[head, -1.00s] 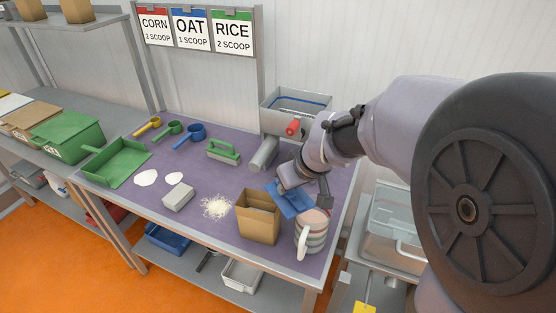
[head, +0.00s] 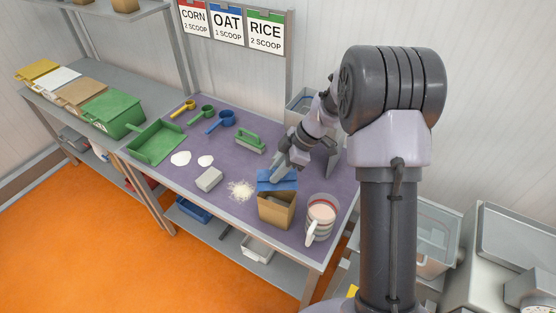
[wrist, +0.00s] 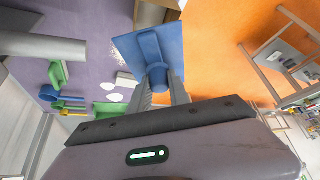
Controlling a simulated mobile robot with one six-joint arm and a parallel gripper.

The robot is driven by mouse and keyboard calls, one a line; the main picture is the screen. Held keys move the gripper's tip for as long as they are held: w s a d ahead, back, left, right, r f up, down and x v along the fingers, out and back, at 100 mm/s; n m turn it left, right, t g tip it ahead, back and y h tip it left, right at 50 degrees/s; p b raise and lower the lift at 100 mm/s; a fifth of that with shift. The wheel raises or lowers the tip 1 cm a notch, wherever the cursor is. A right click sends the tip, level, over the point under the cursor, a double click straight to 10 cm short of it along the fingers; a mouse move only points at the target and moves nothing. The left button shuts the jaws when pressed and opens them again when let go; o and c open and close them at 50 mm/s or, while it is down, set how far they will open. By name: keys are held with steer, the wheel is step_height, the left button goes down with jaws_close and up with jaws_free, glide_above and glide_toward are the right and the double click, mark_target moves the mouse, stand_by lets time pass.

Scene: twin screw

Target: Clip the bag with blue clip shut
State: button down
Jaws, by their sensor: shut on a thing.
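The brown paper bag (head: 276,211) stands upright near the front edge of the purple table, and part of it shows at the top of the wrist view (wrist: 152,14). My gripper (head: 283,172) is just behind the bag's top. In the wrist view my gripper (wrist: 163,88) is shut on the handle of the blue clip (wrist: 147,46), whose wide flat part points toward the bag. In the head view the blue clip (head: 275,183) overlaps the bag's upper back edge. I cannot tell whether they touch. The bag's mouth is partly hidden.
A striped mug (head: 320,217) stands close to the bag's right. Spilled grains (head: 241,190) and a grey block (head: 209,179) lie to its left. A green-handled brush (head: 250,143), scoops (head: 220,122) and a green tray (head: 157,144) are farther back.

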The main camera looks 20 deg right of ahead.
mark_target(277, 185)
steer(key=shift+f+n, duration=0.25)
steer(key=shift+n, duration=0.05)
step_height(277, 185, down, 6)
steer(key=b, duration=0.3)
steer(key=shift+r+b, duration=0.1)
steer(key=shift+b, duration=0.3)
steer(key=shift+f, duration=0.2)
steer(key=shift+r, duration=0.1)
steer(key=shift+b, duration=1)
steer(key=shift+f+b, duration=0.2)
steer(key=shift+b, duration=0.7)
stand_by(0.6)
stand_by(0.3)
steer(key=c, duration=1.1)
jaws_free()
steer(key=shift+c, duration=0.2)
